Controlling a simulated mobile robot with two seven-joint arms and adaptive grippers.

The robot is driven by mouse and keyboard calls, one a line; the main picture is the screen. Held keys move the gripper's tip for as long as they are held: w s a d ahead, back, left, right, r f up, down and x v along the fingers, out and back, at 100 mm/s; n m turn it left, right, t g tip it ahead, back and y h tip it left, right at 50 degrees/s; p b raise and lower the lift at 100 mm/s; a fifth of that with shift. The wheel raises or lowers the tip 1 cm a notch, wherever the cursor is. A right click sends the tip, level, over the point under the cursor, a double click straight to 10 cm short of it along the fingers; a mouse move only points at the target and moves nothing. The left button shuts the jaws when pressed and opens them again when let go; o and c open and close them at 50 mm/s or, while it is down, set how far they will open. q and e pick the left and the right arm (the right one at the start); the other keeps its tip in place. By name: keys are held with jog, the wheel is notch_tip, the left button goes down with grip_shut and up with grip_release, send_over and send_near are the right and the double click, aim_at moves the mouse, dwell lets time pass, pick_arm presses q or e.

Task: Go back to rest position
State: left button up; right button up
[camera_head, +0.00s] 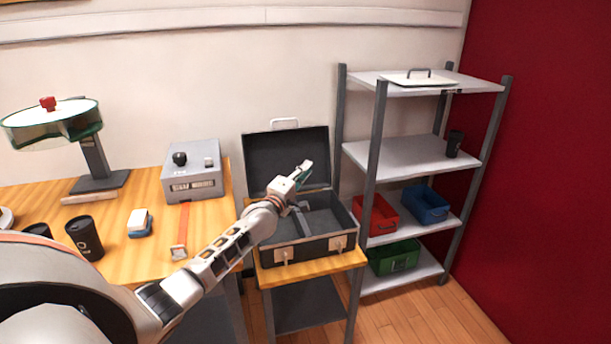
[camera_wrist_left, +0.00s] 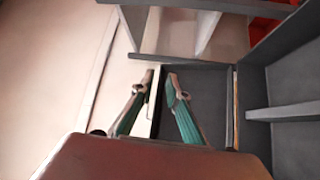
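My left arm reaches from the lower left across the wooden table to the open black case (camera_head: 300,253). My left gripper (camera_head: 305,172) is in front of the raised lid (camera_head: 262,160), above the case's inside. In the left wrist view the two green-padded fingers (camera_wrist_left: 159,78) have a gap between their tips, with nothing seen held there. The case's grey inner walls (camera_wrist_left: 285,85) show beside and beyond them. My right gripper is in neither view.
A grey device (camera_head: 193,172), a dark cup (camera_head: 84,238) and a stand lamp-like apparatus (camera_head: 97,165) are on the wooden table (camera_head: 120,201). A metal shelf (camera_head: 405,155) with red (camera_head: 377,217), blue (camera_head: 426,204) and green (camera_head: 393,258) bins stands right of the case.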

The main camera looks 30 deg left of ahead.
pick_arm(q)
jog(key=shift+s+d+f, duration=0.25)
jog(key=shift+f, duration=0.1)
dwell(0.4)
jog(key=s+d+f+m+g+h, duration=0.2)
jog(key=s+d+f+m, duration=0.4)
jog(key=s+d+f, duration=0.4)
jog(key=s+d+f+m+g+h, duration=0.2)
jog(key=s+d+f+m, duration=0.3)
jog(key=s+d+f, duration=0.5)
jog(key=s+d+f+m+g, duration=0.1)
jog(key=s+d+f+m, duration=0.2)
jog(key=s, duration=0.4)
jog(key=s+d+f+m+g, duration=0.2)
jog(key=s+d+f+m, duration=0.1)
jog(key=s, duration=0.5)
jog(key=s+d+f+m+g, duration=0.1)
jog(key=s+d+f+m, duration=0.2)
jog(key=s, duration=0.5)
jog(key=shift+s+d+f+m+g, duration=0.15)
jog(key=shift+d+f+m+g, duration=0.15)
jog(key=shift+f+m, duration=0.4)
